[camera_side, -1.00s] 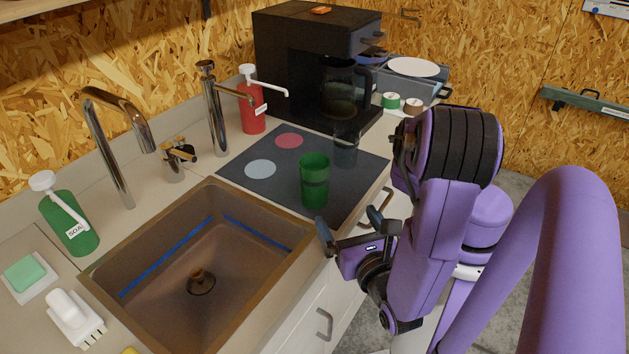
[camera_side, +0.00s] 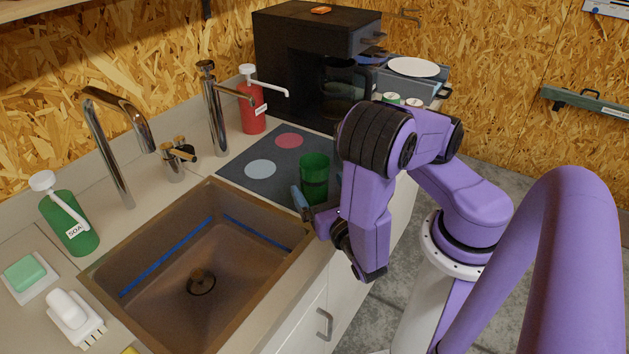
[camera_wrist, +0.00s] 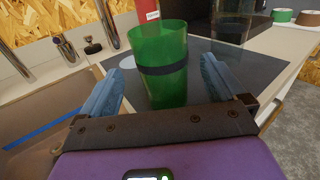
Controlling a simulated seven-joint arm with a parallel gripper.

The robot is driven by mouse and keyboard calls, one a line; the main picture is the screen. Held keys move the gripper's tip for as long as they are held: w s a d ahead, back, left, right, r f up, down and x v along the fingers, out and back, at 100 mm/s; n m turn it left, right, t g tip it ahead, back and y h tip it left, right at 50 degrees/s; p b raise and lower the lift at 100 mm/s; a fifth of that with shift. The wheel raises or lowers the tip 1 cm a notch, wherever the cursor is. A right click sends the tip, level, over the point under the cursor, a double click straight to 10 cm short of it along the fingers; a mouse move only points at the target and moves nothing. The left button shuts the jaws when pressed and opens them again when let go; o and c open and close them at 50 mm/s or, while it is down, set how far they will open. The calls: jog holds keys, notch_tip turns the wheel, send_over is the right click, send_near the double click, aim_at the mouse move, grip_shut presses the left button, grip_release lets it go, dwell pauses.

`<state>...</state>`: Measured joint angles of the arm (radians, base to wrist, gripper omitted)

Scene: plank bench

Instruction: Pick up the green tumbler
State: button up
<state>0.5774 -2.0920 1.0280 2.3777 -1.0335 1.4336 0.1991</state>
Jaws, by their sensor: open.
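The green tumbler (camera_side: 314,177) stands upright on the dark mat (camera_side: 245,169), just behind the sink's right corner. It has a dark band around its middle, which shows in the wrist view (camera_wrist: 161,88). My gripper (camera_side: 305,208) is low at the near side of the tumbler. In the wrist view my gripper (camera_wrist: 160,84) is open, with one blue-grey finger on each side of the tumbler. The tumbler appears between or just beyond the fingertips; I cannot tell exactly how deep it sits. My arm hides the mat's right part and one of the fingers in the side view.
The brown sink (camera_side: 150,330) lies left of my gripper. A tall faucet (camera_side: 212,110) and a red soap bottle (camera_side: 252,108) stand behind the mat. A black coffee machine (camera_side: 300,60) is at the back. A green soap bottle (camera_side: 68,222) is far left.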

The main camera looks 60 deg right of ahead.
jog(key=shift+x, duration=3.3)
jog(key=shift+s+d+r, duration=0.1)
jog(key=shift+c, duration=0.3)
jog(key=c, duration=1)
